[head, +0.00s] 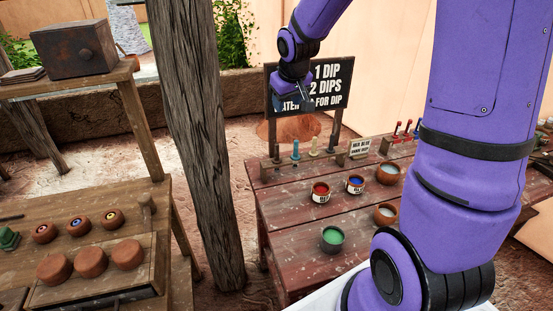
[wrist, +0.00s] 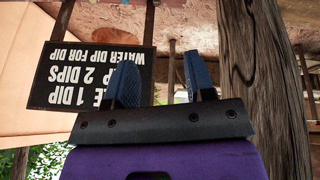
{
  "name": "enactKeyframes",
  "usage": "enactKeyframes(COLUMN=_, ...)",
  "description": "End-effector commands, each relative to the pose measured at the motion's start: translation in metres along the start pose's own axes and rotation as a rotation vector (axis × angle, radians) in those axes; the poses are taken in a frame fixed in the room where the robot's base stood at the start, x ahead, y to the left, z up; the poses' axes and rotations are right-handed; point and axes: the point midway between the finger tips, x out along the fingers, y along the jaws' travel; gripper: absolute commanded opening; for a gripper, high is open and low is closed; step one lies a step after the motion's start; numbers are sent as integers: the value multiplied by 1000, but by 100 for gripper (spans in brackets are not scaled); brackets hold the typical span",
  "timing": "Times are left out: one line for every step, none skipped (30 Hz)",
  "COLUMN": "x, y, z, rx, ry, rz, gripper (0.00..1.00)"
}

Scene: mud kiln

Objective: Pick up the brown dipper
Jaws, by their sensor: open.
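The likely brown dipper (head: 276,153) stands upright at the left end of a wooden rack on the red table in the head view. A blue dipper (head: 295,151) and a cream one (head: 314,147) stand beside it. My gripper (head: 291,103) hangs above this rack, in front of the black sign, apart from the dippers. In the wrist view my gripper (wrist: 162,80) shows two blue fingers spread apart with nothing between them. I cannot make out the brown dipper in the wrist view.
The black sign (head: 335,84) stands close behind my gripper. Red and blue paint pots (head: 320,192), a green pot (head: 332,238) and bowls sit on the red table (head: 290,225). A thick wooden post (head: 200,140) rises left of it. Red-handled tools (head: 408,127) stand farther right.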

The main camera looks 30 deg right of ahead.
Motion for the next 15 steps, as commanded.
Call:
enactKeyframes(x=18, y=3, z=-3, rx=1, ry=-9, rz=-9, gripper=49)
enactKeyframes(x=28, y=5, z=-6, rx=0, ry=-8, rz=-13, gripper=49)
enactKeyframes(x=41, y=7, z=-8, rx=-1, ry=-9, rz=-21, gripper=49)
enactKeyframes(x=50, y=8, z=-10, rx=-1, ry=-9, rz=-26, gripper=49)
enactKeyframes(x=60, y=10, z=-12, rx=1, ry=-10, rz=-32, gripper=49)
enactKeyframes(x=73, y=12, z=-14, rx=1, ry=-8, rz=-40, gripper=49)
enactKeyframes(x=84, y=13, z=-15, rx=1, ry=-9, rz=-46, gripper=49)
enactKeyframes(x=93, y=14, z=-16, rx=2, ry=-8, rz=-53, gripper=49)
enactKeyframes(x=106, y=16, z=-18, rx=4, ry=-7, rz=-61, gripper=49)
enactKeyframes(x=115, y=17, z=-18, rx=6, ry=-5, rz=-67, gripper=49)
enactKeyframes(x=124, y=18, z=-18, rx=7, ry=-5, rz=-74, gripper=49)
enactKeyframes(x=134, y=19, z=-19, rx=9, ry=-4, rz=-81, gripper=49)
enactKeyframes(x=142, y=20, z=-19, rx=11, ry=-1, rz=-86, gripper=49)
enactKeyframes(x=149, y=20, z=-19, rx=12, ry=-1, rz=-92, gripper=49)
enactKeyframes(x=157, y=21, z=-19, rx=14, ry=1, rz=-99, gripper=49)
